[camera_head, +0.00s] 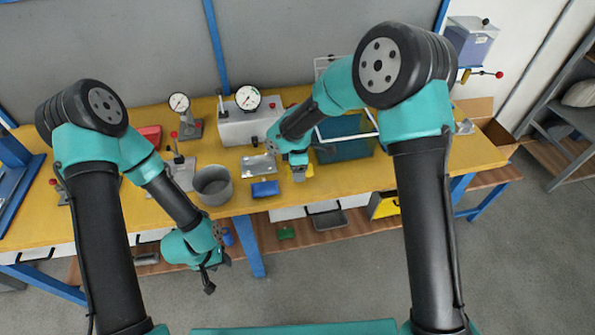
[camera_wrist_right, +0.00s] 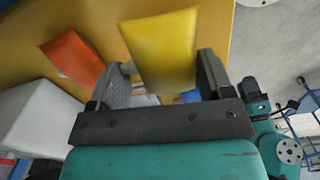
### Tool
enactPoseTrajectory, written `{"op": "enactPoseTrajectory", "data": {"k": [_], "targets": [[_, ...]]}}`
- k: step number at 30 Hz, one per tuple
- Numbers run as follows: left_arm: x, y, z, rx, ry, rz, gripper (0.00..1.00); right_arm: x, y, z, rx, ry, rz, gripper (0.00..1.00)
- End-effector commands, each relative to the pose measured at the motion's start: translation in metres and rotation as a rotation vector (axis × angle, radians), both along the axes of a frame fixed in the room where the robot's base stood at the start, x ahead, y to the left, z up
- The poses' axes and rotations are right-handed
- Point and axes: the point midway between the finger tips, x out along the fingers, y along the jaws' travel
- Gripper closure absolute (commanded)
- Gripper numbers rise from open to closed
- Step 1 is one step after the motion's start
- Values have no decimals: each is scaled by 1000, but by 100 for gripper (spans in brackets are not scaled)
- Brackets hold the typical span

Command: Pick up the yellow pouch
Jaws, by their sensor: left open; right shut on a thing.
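The yellow pouch (camera_wrist_right: 160,48) shows in the right wrist view between the two fingers of my right gripper (camera_wrist_right: 163,72), which is shut on it. In the head view this gripper (camera_head: 299,174) is over the front part of the yellow workbench (camera_head: 420,167); I cannot make the pouch out there against the yellow top. My left gripper (camera_head: 211,275) is open and hangs in front of the bench, below its top and away from the pouch.
A grey cup (camera_head: 213,187) and a blue item (camera_head: 265,189) stand near the bench's front edge, left of my right gripper. A teal bin (camera_head: 345,140) is to its right. Dial gauges (camera_head: 248,98) stand behind. The right wrist view shows an orange item (camera_wrist_right: 72,58) and a white block (camera_wrist_right: 38,118).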

Motion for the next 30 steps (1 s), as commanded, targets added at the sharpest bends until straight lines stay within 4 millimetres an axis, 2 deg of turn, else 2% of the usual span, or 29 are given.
{"op": "enactPoseTrajectory", "data": {"k": [1,8,21,24,30], "targets": [[0,0,0,0,0,0,57,0,0,8,0,-2,1,49],[0,0,0,0,0,0,57,-35,2,9,-1,1,4,49],[0,0,0,0,0,0,57,-132,7,18,-1,0,5,49],[0,0,0,0,0,0,57,-146,8,19,-1,1,3,49],[0,0,0,0,0,0,57,-159,9,20,0,0,2,49]]}}
